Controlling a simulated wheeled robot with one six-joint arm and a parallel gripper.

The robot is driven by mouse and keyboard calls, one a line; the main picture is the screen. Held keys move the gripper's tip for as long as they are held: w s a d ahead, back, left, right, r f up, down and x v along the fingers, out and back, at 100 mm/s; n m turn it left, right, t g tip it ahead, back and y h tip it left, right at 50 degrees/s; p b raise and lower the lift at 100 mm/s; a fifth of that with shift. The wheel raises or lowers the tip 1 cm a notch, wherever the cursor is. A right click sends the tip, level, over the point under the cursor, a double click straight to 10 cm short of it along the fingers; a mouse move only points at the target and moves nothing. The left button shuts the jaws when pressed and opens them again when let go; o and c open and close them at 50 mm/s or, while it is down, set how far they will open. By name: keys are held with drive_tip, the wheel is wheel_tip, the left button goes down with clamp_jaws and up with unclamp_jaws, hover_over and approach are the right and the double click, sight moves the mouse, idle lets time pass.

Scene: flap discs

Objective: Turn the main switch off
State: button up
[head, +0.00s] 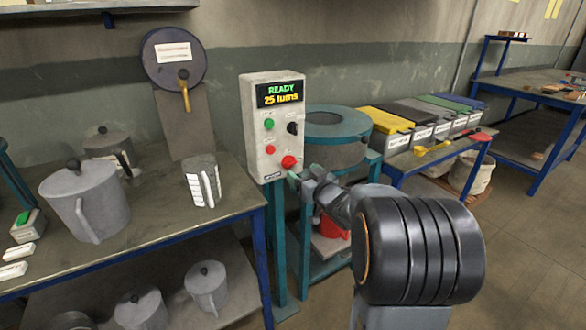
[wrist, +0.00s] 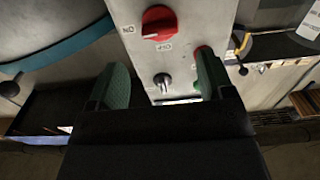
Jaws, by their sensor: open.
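The control box (head: 273,126) stands on a teal post, its display reading READY 25 turns. The red main switch (head: 289,161) is a knob at the lower right of its face. In the wrist view the switch (wrist: 159,22) shows upside down at the top, between ON and OFF labels. A pale mark on the knob lies on the side toward ON. My gripper (head: 303,182) is open just below and in front of the switch. In the wrist view its green fingertips (wrist: 162,80) are spread, with nothing between them; the switch lies beyond them, apart.
A black knob (head: 292,128), green button (head: 269,124) and small red button (head: 270,149) share the panel. A teal round machine (head: 338,135) stands close to its right. A bench (head: 150,235) with grey jugs is at left. Floor at right is clear.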

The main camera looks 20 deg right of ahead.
sight(292, 164)
drive_tip(key=shift+w+a, duration=0.2)
drive_tip(key=shift+w, duration=1.35)
drive_tip(key=shift+w+a, duration=0.15)
drive_tip(key=shift+w, duration=1.35)
drive_tip(key=c, duration=0.9)
